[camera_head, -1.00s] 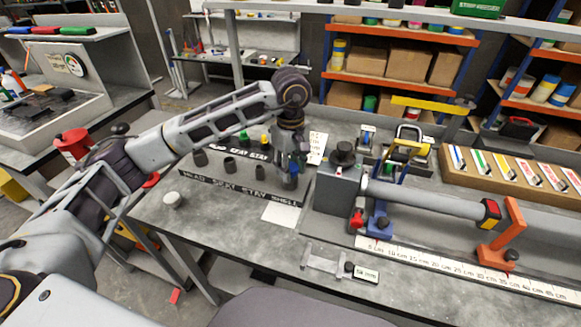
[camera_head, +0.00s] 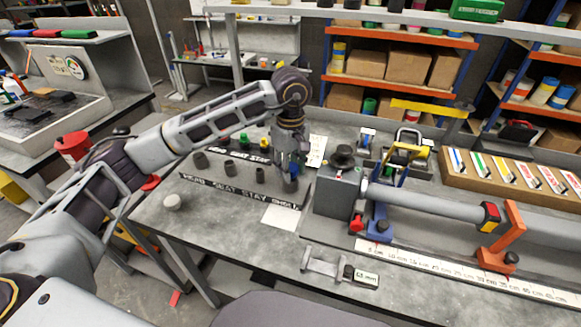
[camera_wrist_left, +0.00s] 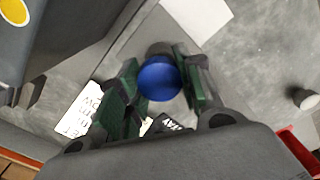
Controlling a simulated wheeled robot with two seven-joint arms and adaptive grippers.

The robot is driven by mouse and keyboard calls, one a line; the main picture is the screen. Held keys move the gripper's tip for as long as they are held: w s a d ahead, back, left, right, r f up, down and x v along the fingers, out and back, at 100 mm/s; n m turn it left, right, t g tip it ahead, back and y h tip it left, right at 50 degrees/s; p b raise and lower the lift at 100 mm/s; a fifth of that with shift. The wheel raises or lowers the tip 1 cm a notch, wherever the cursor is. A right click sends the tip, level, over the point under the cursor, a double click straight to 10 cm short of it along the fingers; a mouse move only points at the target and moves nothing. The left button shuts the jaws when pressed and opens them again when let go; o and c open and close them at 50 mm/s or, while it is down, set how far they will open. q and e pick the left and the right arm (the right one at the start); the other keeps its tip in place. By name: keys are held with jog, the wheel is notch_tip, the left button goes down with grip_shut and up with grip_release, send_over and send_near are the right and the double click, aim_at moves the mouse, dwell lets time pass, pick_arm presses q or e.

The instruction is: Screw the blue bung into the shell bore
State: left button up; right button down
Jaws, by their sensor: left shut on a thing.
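My left gripper (camera_head: 291,166) reaches down over the right end of the labelled rack, by the word SHELL. In the left wrist view, the blue bung (camera_wrist_left: 160,80) is between the green-padded fingers of my left gripper (camera_wrist_left: 158,90), which are shut on it. A dark grey cylinder, likely the shell (camera_wrist_left: 160,48), shows just behind the bung. The shell also shows below the fingers in the head view (camera_head: 290,185). The bung hides the bore, so I cannot tell how deep it sits. My right gripper is not in view.
Dark cylinders (camera_head: 230,165) and green and yellow bungs stand on the rack to the left. A grey block (camera_head: 338,190) with a long tube (camera_head: 430,200) is close on the right. A white paper (camera_head: 282,216) lies in front; the bench front is mostly clear.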

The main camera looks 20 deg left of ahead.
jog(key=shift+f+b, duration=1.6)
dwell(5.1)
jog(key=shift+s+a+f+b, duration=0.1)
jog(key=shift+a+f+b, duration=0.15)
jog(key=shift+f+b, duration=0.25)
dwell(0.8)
